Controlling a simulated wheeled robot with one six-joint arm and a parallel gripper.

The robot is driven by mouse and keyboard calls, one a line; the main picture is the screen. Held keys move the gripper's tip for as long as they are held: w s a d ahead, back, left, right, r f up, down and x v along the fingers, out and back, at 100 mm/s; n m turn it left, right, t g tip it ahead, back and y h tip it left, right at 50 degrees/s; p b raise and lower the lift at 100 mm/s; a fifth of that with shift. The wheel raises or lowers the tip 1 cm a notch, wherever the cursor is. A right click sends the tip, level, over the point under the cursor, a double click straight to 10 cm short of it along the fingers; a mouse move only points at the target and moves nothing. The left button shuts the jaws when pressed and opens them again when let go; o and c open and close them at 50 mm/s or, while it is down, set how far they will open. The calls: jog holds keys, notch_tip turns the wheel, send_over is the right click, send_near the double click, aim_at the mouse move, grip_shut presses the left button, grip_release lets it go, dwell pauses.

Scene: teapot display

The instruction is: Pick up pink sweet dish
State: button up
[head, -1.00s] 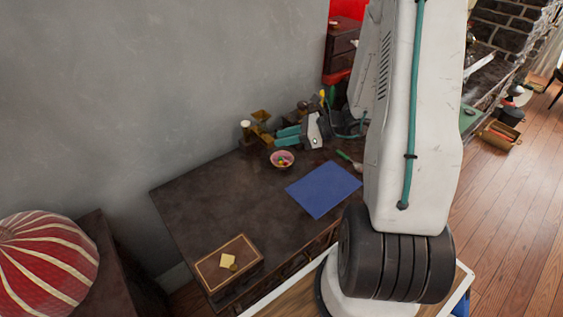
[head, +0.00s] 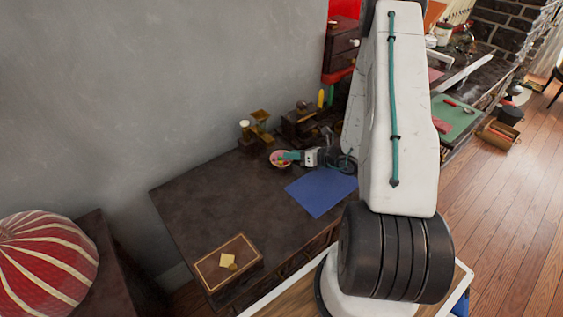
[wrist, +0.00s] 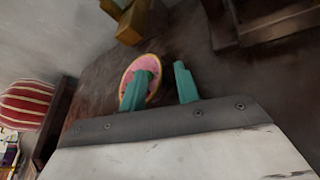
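The pink sweet dish (head: 273,160) is a small round bowl with a pale rim and small coloured pieces inside. It sits on the dark table (head: 190,210) near the back. My gripper (head: 287,156) is low at the dish, its teal fingers reaching over it from the right. In the wrist view, the dish (wrist: 139,78) lies at the left finger, which covers part of it. The two fingers of my gripper (wrist: 158,86) stand apart, with bare table near the right one. I cannot tell whether the left finger touches the dish.
A blue mat (head: 320,191) lies right of the dish. Brass objects (head: 261,126) and a dark box-like object (head: 300,122) stand behind it by the wall. A wooden box (head: 228,263) is at the front left. The table's left middle is clear.

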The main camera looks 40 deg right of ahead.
jog(key=shift+w+a+f, duration=0.1)
jog(key=shift+w+a, duration=0.05)
jog(key=shift+w, duration=0.2)
grip_shut()
